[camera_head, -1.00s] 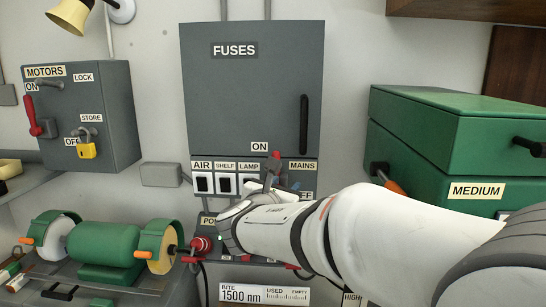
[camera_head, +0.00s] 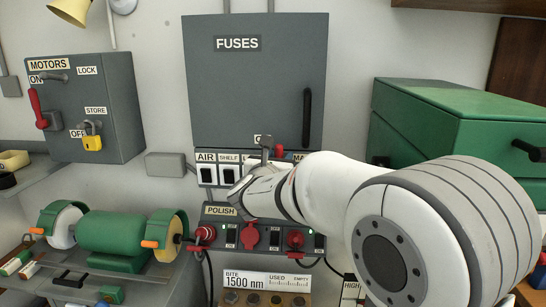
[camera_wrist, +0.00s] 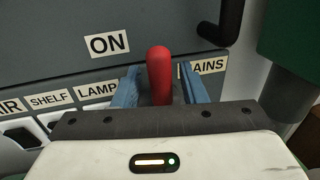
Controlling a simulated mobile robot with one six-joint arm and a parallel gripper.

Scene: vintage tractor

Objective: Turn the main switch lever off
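The main switch lever has a red grip that stands up beside the ON label at the bottom of the grey fuse box (camera_head: 255,85). In the wrist view the red lever (camera_wrist: 160,75) is upright between the blue fingers of my gripper (camera_wrist: 160,88), below and right of ON and left of the partly covered MAINS label. A narrow gap shows on each side of it, so the fingers look open around it. In the head view the lever tip (camera_head: 279,151) shows just right of my gripper (camera_head: 268,148). My arm hides the OFF label and the switch base.
A MOTORS box (camera_head: 85,110) with another red lever and a yellow padlock (camera_head: 92,143) is at left. A bench grinder (camera_head: 110,240) stands below it. A green chest (camera_head: 460,125) is at right. Red plugs (camera_head: 250,236) and sockets sit under my arm.

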